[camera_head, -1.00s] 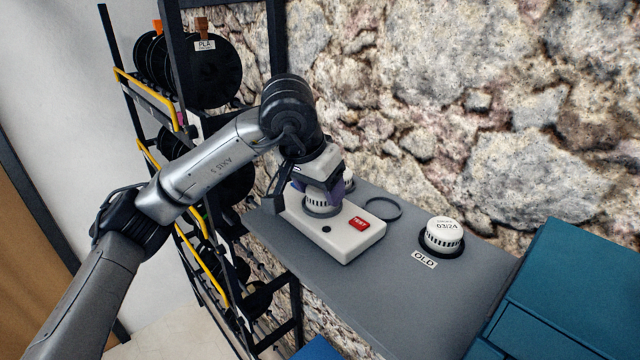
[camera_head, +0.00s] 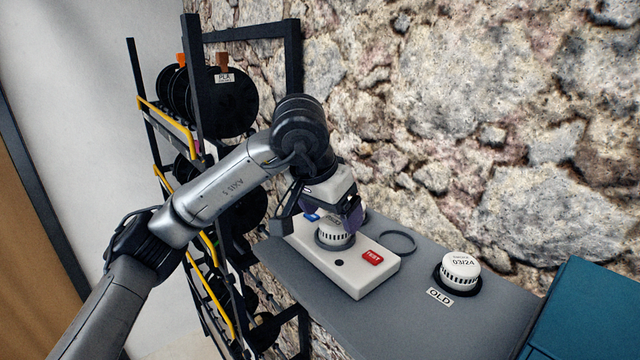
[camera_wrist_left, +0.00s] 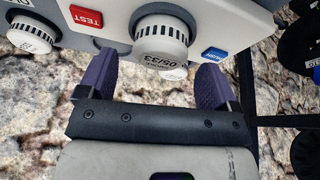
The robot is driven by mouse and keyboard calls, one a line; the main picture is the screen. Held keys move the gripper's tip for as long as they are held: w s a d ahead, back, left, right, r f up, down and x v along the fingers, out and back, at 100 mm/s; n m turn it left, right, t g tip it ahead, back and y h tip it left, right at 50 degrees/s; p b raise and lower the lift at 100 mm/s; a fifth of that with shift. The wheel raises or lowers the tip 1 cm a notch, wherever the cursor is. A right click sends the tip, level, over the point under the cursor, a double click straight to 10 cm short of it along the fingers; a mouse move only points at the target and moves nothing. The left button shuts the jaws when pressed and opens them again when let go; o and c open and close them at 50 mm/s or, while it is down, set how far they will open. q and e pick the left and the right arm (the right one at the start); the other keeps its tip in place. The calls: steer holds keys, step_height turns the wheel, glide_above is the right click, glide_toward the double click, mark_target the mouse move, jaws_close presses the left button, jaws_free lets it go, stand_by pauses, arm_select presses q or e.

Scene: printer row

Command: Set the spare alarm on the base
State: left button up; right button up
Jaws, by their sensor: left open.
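A white alarm marked 05/33 (camera_wrist_left: 160,38) sits on a grey ring base (camera_head: 335,246) on a white test box (camera_head: 345,277); the alarm also shows in the head view (camera_head: 334,233). It looks upright; I cannot tell whether it is fully seated. My left gripper (camera_head: 340,213) is just above and behind it. In the wrist view its purple fingers (camera_wrist_left: 158,80) are spread and empty, apart from the alarm. A second white alarm, marked 03/24 (camera_head: 460,269), stands by the OLD label (camera_head: 439,297). My right gripper is not in view.
The box has a red TEST button (camera_head: 372,257) and a blue button (camera_wrist_left: 214,54). An empty dark ring (camera_head: 398,243) lies on the grey table behind the box. Teal drawers (camera_head: 585,310) stand right; a spool rack (camera_head: 205,170) stands left.

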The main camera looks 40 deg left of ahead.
arm_select(q)
steer(key=v, duration=1)
